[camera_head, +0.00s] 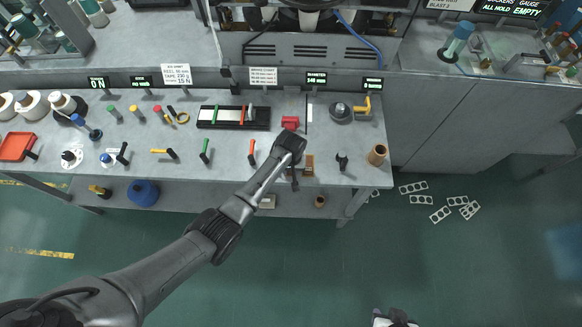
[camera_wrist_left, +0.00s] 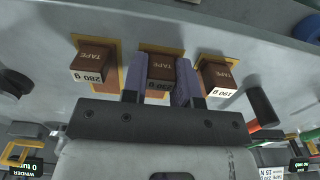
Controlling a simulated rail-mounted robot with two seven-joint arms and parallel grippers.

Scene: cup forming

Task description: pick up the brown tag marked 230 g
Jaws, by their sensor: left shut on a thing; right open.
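Three brown tags marked TAPE sit in a row on yellow plates in the left wrist view. The left tag (camera_wrist_left: 92,62) reads 280 g and the right tag (camera_wrist_left: 217,76) reads 190 g. The label of the middle tag (camera_wrist_left: 161,70) is partly covered; its visible end reads 30 g. My left gripper (camera_wrist_left: 160,80) is shut on this middle tag, one finger on each side. In the head view, my left gripper (camera_head: 294,174) is over the table's front edge, beside a brown block (camera_head: 309,166). My right gripper (camera_head: 395,319) is open at the bottom edge, apart from the table.
The grey table (camera_head: 228,165) carries several coloured-handled tools, a black tray (camera_head: 234,118), a red block (camera_head: 290,122) and a brown cup (camera_head: 377,154). A sign (camera_head: 176,75) behind reads TAPE 230 g. The floor (camera_head: 400,260) in front is mostly clear.

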